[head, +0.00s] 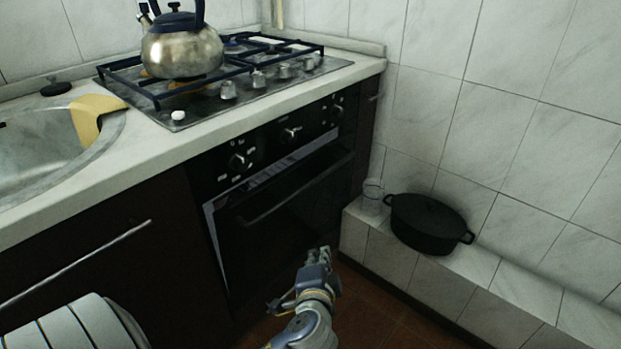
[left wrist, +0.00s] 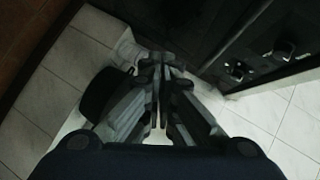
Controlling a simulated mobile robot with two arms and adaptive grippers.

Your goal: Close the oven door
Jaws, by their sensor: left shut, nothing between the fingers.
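The oven door (head: 285,225) is dark, with a long bar handle (head: 300,190) across its top. A pale strip shows along its top and left edges, so it stands slightly ajar, tilted out at the top. The black control panel with knobs (head: 290,134) is above it; knobs also show at the upper right of the left wrist view (left wrist: 237,70). My left gripper (head: 318,254) is in front of the door's lower right part, shut and empty. Its closed fingers show in the left wrist view (left wrist: 160,72). I cannot tell whether it touches the door. My right gripper is not in view.
A kettle (head: 182,50) stands on the gas hob (head: 205,97) above the oven. A black pot (head: 428,224) and a clear glass (head: 372,196) stand on the tiled ledge (head: 500,285) at right. The sink (head: 35,155) is at left. Brown floor is free below the ledge.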

